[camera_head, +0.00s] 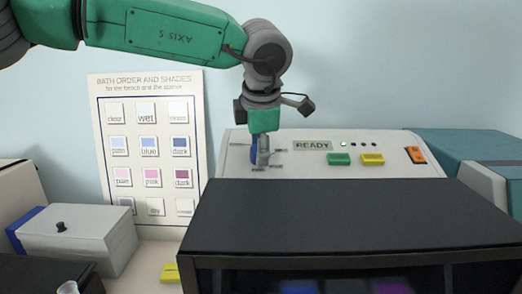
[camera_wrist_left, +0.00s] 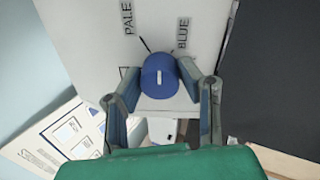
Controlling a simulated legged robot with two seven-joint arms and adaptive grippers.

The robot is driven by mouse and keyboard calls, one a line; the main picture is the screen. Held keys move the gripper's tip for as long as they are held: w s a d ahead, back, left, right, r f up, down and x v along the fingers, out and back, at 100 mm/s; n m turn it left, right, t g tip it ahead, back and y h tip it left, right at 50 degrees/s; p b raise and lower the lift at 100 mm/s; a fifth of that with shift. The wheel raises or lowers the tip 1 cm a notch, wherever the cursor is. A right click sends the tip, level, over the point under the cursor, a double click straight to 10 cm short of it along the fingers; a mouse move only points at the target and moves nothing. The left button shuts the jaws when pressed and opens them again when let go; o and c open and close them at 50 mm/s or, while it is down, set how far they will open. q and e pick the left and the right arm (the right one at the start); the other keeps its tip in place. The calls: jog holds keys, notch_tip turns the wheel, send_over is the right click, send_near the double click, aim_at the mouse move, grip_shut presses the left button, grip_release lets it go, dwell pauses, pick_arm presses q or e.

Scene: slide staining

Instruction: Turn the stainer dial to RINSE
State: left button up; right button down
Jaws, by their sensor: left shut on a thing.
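The stainer (camera_head: 228,165) is a pale machine with a sloped control panel at the middle back. Its blue dial (camera_head: 253,155) is partly hidden by my left gripper (camera_head: 263,150). In the left wrist view the dial (camera_wrist_left: 153,88) is a round blue knob with a short white mark, between the two fingertips of my left gripper (camera_wrist_left: 160,72), which is shut on it. The labels PALE (camera_wrist_left: 127,18) and BLUE (camera_wrist_left: 183,33) show beside the dial, each by a dark tick line. I cannot read a RINSE label. My right gripper is not in view.
A READY display (camera_head: 313,146), a green button (camera_head: 339,159), a yellow button (camera_head: 372,159) and an orange switch (camera_head: 415,155) sit right of the dial. A black cover (camera_head: 340,220) stands in front. A shade chart (camera_head: 150,90) and a lidded white box (camera_head: 75,235) stand left.

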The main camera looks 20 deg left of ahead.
pick_arm(q)
jog(key=n, duration=0.4)
jog(key=shift+w+n, duration=0.1)
jog(key=shift+n, duration=0.2)
jog(key=n, duration=0.4)
jog(key=shift+n+g, duration=0.3)
jog(key=n, duration=0.4)
jog(key=shift+f, duration=0.1)
jog(key=shift+f+n+b, duration=0.1)
jog(key=shift+n+b, duration=0.5)
jog(key=shift+n, duration=1.7)
jog(key=shift+g, duration=0.3)
jog(key=o, duration=1.1)
jog(key=shift+o, duration=0.2)
